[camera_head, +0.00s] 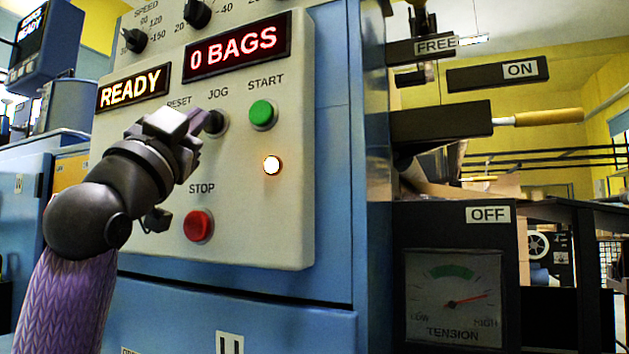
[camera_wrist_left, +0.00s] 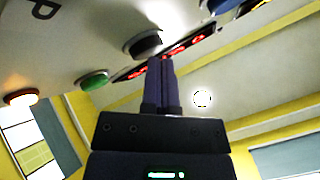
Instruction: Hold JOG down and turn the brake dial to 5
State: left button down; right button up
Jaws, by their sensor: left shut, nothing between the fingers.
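The black JOG button (camera_head: 216,123) sits under its label on the pale control panel, left of the green START button (camera_head: 263,113). My left gripper (camera_head: 203,122) is shut and empty, with its purple-grey fingertips at the JOG button's left side. In the left wrist view the closed fingers (camera_wrist_left: 161,62) point up toward the black button (camera_wrist_left: 143,44); I cannot tell whether they touch it. I see no dial labelled brake. My right gripper is not in view.
Displays read READY (camera_head: 133,90) and 0 BAGS (camera_head: 238,47). The red STOP button (camera_head: 198,225) is below, and a lit white lamp (camera_head: 272,165) is under START. At the right are a wooden-handled lever (camera_head: 548,117) and a TENSION gauge (camera_head: 453,297) with its needle toward HIGH.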

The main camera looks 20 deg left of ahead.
pick_arm(q)
jog(key=shift+s, duration=0.55)
jog(key=s, duration=0.5)
dwell(0.4)
